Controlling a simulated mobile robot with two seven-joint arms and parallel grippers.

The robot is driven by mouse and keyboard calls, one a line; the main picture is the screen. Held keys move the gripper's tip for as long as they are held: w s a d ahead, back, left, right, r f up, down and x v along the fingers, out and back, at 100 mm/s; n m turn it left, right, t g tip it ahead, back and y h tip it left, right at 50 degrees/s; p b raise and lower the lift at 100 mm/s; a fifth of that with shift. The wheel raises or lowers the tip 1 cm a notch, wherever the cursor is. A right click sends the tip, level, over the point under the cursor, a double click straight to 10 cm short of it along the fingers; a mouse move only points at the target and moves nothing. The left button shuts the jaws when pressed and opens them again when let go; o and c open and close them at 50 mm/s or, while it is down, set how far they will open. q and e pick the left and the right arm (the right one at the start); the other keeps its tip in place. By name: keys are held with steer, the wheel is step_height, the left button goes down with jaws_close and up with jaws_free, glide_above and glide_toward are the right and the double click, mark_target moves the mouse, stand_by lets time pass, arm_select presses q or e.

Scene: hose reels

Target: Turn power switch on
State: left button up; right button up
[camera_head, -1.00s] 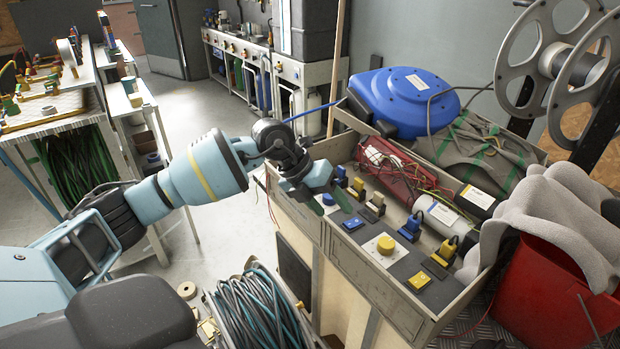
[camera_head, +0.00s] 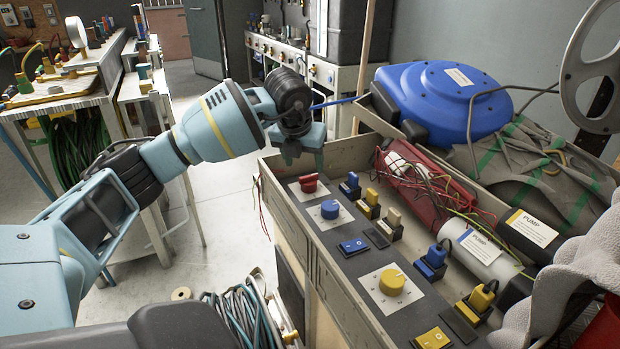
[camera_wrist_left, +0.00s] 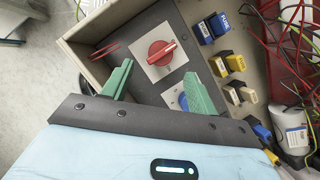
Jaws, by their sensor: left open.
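A red rotary switch (camera_head: 309,183) on a white plate sits at the far left end of the grey control panel (camera_head: 330,235). It also shows in the left wrist view (camera_wrist_left: 161,52), between and beyond my fingers. My left gripper (camera_head: 300,155) is open and empty above the panel's far end, apart from the red switch. Its green fingers show in the left wrist view (camera_wrist_left: 158,86). A blue knob (camera_head: 329,209), a blue rocker switch (camera_head: 353,246), a yellow knob (camera_head: 392,282) and a yellow rocker switch (camera_head: 433,339) follow along the panel. My right gripper is out of view.
Blue, yellow and cream plugs (camera_head: 431,262) stand in a row behind the controls. A blue hose reel (camera_head: 440,95), a white cylinder labelled PUMP (camera_head: 478,252) and red wiring lie beyond. Open floor (camera_head: 225,215) is left of the bench.

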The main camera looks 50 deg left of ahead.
mark_target(308, 177)
arm_select(q)
steer(key=b+x, duration=0.1)
steer(key=x, duration=0.6)
steer(key=shift+f, duration=0.1)
steer(key=c, duration=0.9)
